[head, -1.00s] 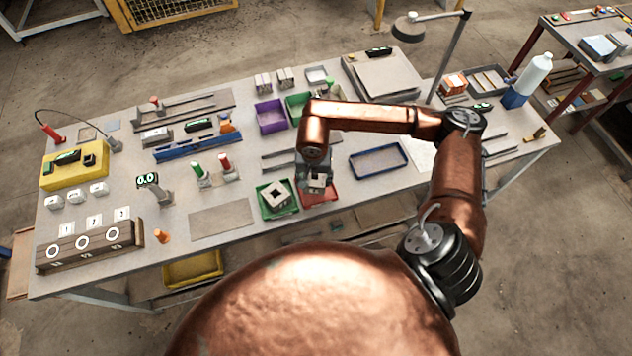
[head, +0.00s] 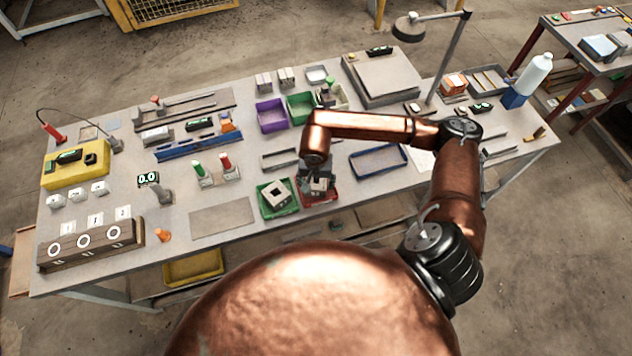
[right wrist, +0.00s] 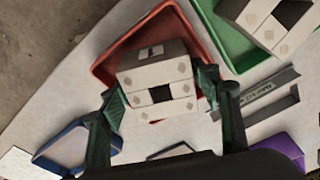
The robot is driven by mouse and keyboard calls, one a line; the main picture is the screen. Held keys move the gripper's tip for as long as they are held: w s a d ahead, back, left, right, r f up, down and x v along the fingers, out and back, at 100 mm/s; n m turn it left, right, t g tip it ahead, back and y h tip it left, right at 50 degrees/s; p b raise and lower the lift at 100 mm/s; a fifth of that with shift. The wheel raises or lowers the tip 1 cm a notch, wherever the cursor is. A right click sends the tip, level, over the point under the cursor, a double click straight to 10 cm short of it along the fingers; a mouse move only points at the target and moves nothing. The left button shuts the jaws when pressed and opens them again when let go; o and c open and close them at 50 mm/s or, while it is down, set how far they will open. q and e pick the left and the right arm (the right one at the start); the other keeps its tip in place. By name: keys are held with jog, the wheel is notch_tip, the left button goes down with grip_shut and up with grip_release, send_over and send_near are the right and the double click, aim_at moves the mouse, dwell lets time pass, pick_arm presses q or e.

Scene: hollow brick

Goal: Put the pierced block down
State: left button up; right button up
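My right gripper (head: 318,186) is over the red tray (head: 333,195) at the table's front edge. In the right wrist view its two fingers (right wrist: 160,93) stand against opposite sides of a pale grey pierced block (right wrist: 155,76), with a dark square hole facing the camera. The block is within the outline of the red tray (right wrist: 110,62); I cannot tell whether it touches the tray floor. A second pierced block (head: 277,193) sits in the green tray (head: 267,212) just left; it also shows at the wrist view's upper right (right wrist: 272,20). My left gripper is not in view.
A blue tray (head: 378,160) lies right of the gripper and a grey slotted metal piece (head: 279,158) lies behind the green tray. A purple bin (head: 271,115) and a green bin (head: 300,107) stand farther back. A bare mat (head: 222,217) lies to the left.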

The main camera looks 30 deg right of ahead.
jog(key=shift+r, duration=0.45)
notch_tip(320, 180, up, 11)
jog(key=s, duration=0.1)
jog(key=shift+a+r+b, duration=0.2)
jog(key=shift+a+b, duration=0.15)
jog(key=shift+a, duration=0.1)
